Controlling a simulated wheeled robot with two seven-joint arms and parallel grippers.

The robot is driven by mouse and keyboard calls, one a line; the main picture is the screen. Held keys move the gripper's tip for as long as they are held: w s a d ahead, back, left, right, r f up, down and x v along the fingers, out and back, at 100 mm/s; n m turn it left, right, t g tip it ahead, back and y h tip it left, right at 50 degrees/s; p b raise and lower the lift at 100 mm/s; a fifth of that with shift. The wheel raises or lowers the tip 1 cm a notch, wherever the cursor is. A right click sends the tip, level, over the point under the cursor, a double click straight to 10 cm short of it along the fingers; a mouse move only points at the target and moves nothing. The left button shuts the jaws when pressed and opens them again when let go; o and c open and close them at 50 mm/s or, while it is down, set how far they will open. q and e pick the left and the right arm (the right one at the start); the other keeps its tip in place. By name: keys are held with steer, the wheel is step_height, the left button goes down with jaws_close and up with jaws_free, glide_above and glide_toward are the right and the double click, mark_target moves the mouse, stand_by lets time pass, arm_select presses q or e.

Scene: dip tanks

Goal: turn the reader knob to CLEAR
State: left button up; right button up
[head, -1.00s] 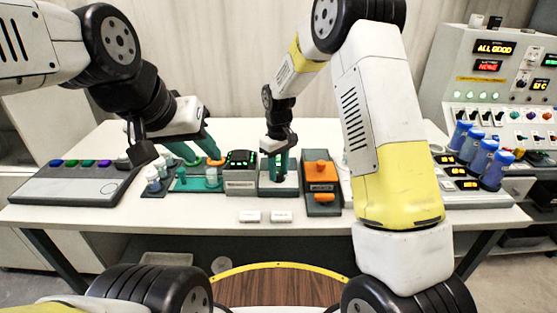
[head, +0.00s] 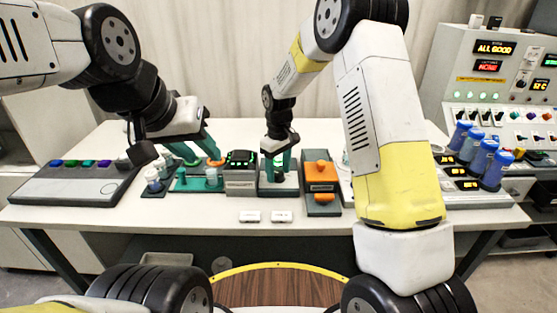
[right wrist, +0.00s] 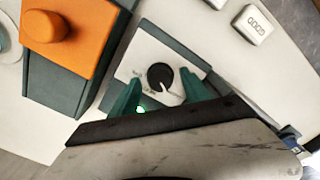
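The reader knob, a round black knob (right wrist: 160,77) with a pale pointer line, sits on the white face of the reader (right wrist: 150,42) in the right wrist view. The pointer points toward the gripper side of the picture. The small print around it is too blurred to read. A green light glows beside the knob. My right gripper (right wrist: 160,97) is open, its teal fingers apart on either side of the knob, not visibly touching it. In the head view my right gripper (head: 277,160) is over the reader. My left gripper (head: 203,152) is open above the teal rack.
An orange-topped box (head: 320,172) stands just right of the reader, and a grey box with a green display (head: 241,160) just left. Two white blocks (head: 281,216) lie in front. Blue-capped bottles (head: 482,155) stand far right. The front table strip is mostly clear.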

steer(key=shift+r, duration=0.1)
step_height(320, 180, up, 8)
steer(key=shift+f, duration=0.25)
steer(key=shift+r, duration=0.1)
steer(key=shift+s+d+r, duration=0.1)
steer(key=shift+d+r, duration=0.1)
steer(key=shift+r, duration=0.15)
step_height(320, 180, up, 7)
steer(key=m+t, duration=0.1)
steer(key=m, duration=0.1)
glide_above(280, 174)
steer(key=s+d, duration=0.4)
steer(key=s+d+r+m+t+y, duration=0.2)
steer(key=s+d+r, duration=0.3)
steer(key=s+r, duration=0.2)
steer(key=s+d+r+m+t, duration=0.1)
steer(key=s+d+m, duration=0.1)
steer(key=s, duration=0.5)
steer(key=s+d+m+t, duration=0.2)
steer(key=s, duration=0.6)
steer(key=shift+s+d+r+m, duration=0.15)
steer(key=shift+d+r+m, duration=0.15)
steer(key=shift+r, duration=0.1)
